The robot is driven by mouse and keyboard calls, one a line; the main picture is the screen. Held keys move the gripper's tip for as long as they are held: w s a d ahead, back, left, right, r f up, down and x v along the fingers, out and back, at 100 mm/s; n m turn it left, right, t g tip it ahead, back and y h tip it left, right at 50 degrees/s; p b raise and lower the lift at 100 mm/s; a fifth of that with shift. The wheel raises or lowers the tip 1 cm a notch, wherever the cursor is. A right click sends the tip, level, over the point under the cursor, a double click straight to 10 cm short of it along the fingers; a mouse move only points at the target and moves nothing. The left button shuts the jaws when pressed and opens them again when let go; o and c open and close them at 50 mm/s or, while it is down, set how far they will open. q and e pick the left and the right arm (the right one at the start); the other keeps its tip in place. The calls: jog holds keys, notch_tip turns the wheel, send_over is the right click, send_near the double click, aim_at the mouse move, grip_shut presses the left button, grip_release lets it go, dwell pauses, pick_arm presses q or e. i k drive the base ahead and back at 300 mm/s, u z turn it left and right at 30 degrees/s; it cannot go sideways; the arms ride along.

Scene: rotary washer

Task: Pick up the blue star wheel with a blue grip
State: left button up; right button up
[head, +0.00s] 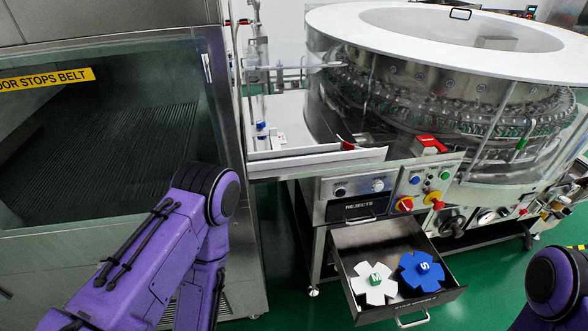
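The blue star wheel (415,278) lies flat in the right half of an open drawer (345,262). Its raised blue grip (422,268) is marked with a white S. A white star wheel (362,291) with a green grip (375,280) marked M lies just left of it. My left arm reaches in from the lower left and my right arm shows at the lower right edge. Neither gripper is in the picture, and both arms are apart from the drawer.
The drawer has raised metal walls and a front handle (412,321). Above it are a panel marked REJECTS (358,206) and red and yellow knobs (404,204). The round washer (450,90) stands behind. A large cabinet (110,130) fills the left. Green floor is open around the drawer.

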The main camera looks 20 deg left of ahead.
aim_at(420, 271)
jog(key=u, duration=0.3)
jog(key=k, duration=0.2)
jog(key=z, duration=0.75)
jog(key=i, duration=1.5)
jog(key=u, duration=0.75)
jog(key=k, duration=0.35)
jog(key=z, duration=0.8)
